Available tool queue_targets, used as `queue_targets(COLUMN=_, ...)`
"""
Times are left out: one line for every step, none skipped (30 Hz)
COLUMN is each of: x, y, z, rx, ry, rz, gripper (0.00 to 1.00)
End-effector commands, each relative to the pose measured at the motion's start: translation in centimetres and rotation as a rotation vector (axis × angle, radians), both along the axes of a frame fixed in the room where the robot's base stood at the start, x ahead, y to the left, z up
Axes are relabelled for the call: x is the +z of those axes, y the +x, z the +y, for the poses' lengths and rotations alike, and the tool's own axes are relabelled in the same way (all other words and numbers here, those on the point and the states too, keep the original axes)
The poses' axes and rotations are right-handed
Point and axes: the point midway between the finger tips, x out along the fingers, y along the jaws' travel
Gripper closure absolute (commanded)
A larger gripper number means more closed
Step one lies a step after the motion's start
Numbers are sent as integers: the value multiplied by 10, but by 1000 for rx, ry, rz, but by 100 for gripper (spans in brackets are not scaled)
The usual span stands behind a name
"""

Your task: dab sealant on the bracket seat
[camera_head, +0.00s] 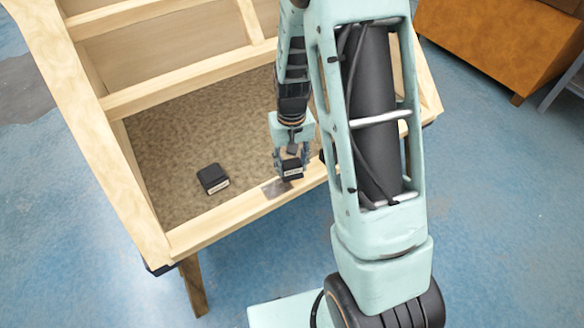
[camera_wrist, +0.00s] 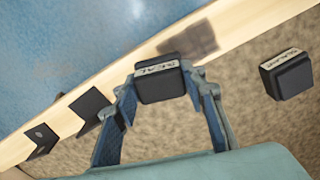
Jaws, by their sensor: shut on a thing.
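My gripper (camera_head: 291,168) is shut on a black block with a pale label, the sealant block (camera_wrist: 160,84). Its label appears to read "SEAL" in the wrist view. The fingers grip it from both sides, close to the front rail. A dark grey patch (camera_head: 275,188), seemingly the bracket seat, lies on the front rail just beside the held block. It also shows in the wrist view (camera_wrist: 192,40), partly behind the block. I cannot tell whether the block touches the rail.
A second black labelled block (camera_head: 211,178) rests on the brown panel inside the wooden frame (camera_head: 205,229); its label is hard to read. Two dark bracket-like pieces (camera_wrist: 90,106) (camera_wrist: 41,139) sit along the rail in the wrist view. The panel between is clear.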

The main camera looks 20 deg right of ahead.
Motion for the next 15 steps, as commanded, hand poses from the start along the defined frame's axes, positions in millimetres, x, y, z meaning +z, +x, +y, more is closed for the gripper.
queue_targets(x=8, y=0, z=0, rx=-1, ry=0, rz=2, gripper=81)
queue_targets(x=11, y=1, z=0, rx=-1, ry=0, rz=2, gripper=81)
queue_targets(x=14, y=1, z=-1, rx=-1, ry=0, rz=2, gripper=81)
queue_targets(x=17, y=2, z=-1, rx=-1, ry=0, rz=1, gripper=81)
queue_targets(x=20, y=2, z=-1, rx=-1, ry=0, rz=1, gripper=81)
queue_targets(x=23, y=3, z=-1, rx=-1, ry=0, rz=1, gripper=81)
queue_targets(x=26, y=3, z=-1, rx=-1, ry=0, rz=1, gripper=81)
queue_targets(x=29, y=3, z=-1, rx=-1, ry=0, rz=1, gripper=81)
queue_targets(x=32, y=4, z=-1, rx=-1, ry=0, rz=1, gripper=81)
queue_targets(x=35, y=4, z=-1, rx=-1, ry=0, rz=2, gripper=81)
queue_targets(x=37, y=4, z=-1, rx=-1, ry=0, rz=2, gripper=81)
queue_targets(x=41, y=5, z=-1, rx=-1, ry=0, rz=2, gripper=81)
queue_targets(x=44, y=5, z=-1, rx=-1, ry=0, rz=3, gripper=81)
queue_targets(x=46, y=6, z=-1, rx=-1, ry=0, rz=3, gripper=81)
queue_targets(x=49, y=6, z=-1, rx=-1, ry=0, rz=2, gripper=81)
